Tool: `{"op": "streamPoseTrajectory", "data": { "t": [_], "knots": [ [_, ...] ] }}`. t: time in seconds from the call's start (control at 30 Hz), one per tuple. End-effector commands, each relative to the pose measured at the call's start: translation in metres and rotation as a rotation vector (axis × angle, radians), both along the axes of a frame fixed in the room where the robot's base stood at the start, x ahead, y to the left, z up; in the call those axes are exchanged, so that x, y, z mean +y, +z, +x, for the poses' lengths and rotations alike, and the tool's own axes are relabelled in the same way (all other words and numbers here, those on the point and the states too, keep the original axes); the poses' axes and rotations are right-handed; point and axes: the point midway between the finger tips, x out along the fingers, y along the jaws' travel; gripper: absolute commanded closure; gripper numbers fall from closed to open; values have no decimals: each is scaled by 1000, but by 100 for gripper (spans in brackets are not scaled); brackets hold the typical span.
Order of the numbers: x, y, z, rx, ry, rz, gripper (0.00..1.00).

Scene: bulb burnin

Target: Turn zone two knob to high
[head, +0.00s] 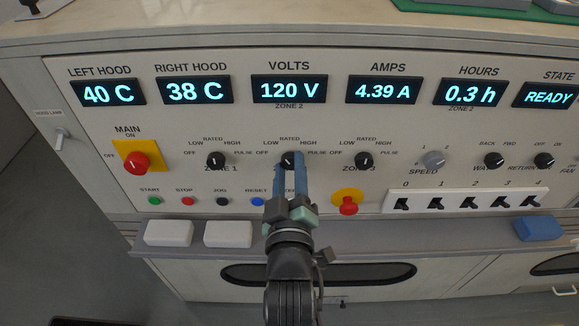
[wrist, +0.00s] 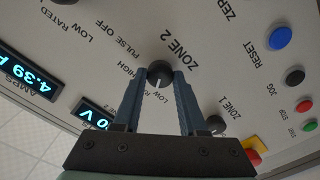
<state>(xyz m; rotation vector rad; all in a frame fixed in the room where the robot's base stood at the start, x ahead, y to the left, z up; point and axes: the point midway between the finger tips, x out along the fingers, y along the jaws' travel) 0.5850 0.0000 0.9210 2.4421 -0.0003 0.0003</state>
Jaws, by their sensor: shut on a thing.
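The zone two knob (head: 288,160) is a black dial on the panel under the VOLTS display. In the wrist view the knob (wrist: 160,72) sits between my two blue fingers, and its white mark points roughly toward the LOW label, away from HIGH. My gripper (head: 289,163) is shut on the knob, one finger on each side; it also shows in the wrist view (wrist: 159,82). In the head view the fingers hide part of the knob and the ZONE 2 label below it.
The zone one knob (head: 216,160) and zone three knob (head: 364,160) stand either side. The red main knob (head: 135,162) is far left. A blue button (head: 257,202) and a red mushroom button (head: 348,205) lie close below. White blocks (head: 169,233) rest on the ledge.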

Motion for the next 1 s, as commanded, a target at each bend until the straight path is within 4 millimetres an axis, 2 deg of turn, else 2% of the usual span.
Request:
{"op": "streamPoseTrajectory", "data": {
  "t": [1.0],
  "knots": [
    [-2, 2, 0, 1, -1, 938, 100]
  ]
}}
